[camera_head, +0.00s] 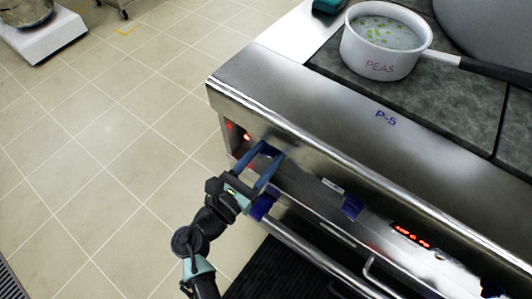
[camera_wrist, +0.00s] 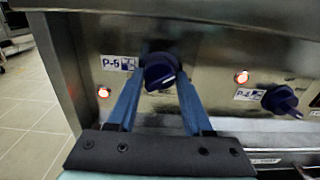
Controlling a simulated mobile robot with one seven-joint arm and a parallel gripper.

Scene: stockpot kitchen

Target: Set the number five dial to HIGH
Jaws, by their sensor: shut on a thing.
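The number five dial (camera_wrist: 160,72) is a dark blue knob beside the P-5 label (camera_wrist: 118,63) on the steel front panel. Its pointer ridge looks tilted in the wrist view; its exact setting cannot be read. My gripper (camera_wrist: 161,80) has one blue finger on each side of the knob and is shut on it. In the head view my gripper (camera_head: 266,160) reaches the left end of the range front, and its fingers partly hide the dial. A lit red lamp (camera_wrist: 104,92) is at the lower left of the dial.
The P-4 dial (camera_wrist: 281,101) is to the right, with a lit red lamp (camera_wrist: 242,77) near it. A white pot marked PEAS (camera_head: 386,40) stands on the dark cooktop (camera_head: 420,105). A steel rail (camera_head: 315,250) runs below the panel. Tiled floor (camera_head: 100,130) is open at left.

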